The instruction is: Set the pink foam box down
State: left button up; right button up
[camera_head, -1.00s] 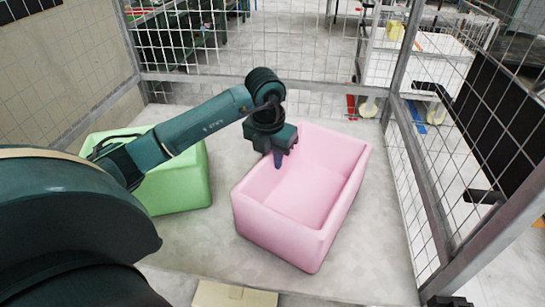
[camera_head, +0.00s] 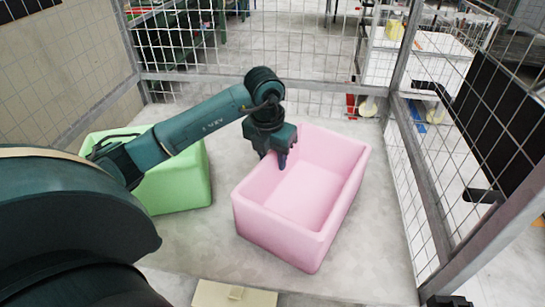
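The pink foam box (camera_head: 305,195) is an open-topped, empty tub. It appears to rest upright on the pale grey surface, right of centre. My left gripper (camera_head: 273,158) is at its left rim near the back corner, pointing down. One dark finger is inside the box and the other is at the outer side of the wall. The fingers stand apart and look open around the wall, with the inner finger clear of it. The outer fingertip is partly hidden by the rim. My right gripper is not in view.
A green foam box (camera_head: 180,185) stands to the left, partly behind my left arm. Wire mesh fencing (camera_head: 250,85) closes the back and right sides. A small beige piece (camera_head: 235,295) lies at the front edge. Grey surface is free around the pink box.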

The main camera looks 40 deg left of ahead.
pick_arm(q)
jog(key=r, duration=0.3)
jog(key=s+r, duration=0.1)
jog(key=r, duration=0.7)
jog(key=shift+s+r, duration=0.25)
jog(key=shift+s, duration=0.15)
jog(key=shift+f, duration=0.1)
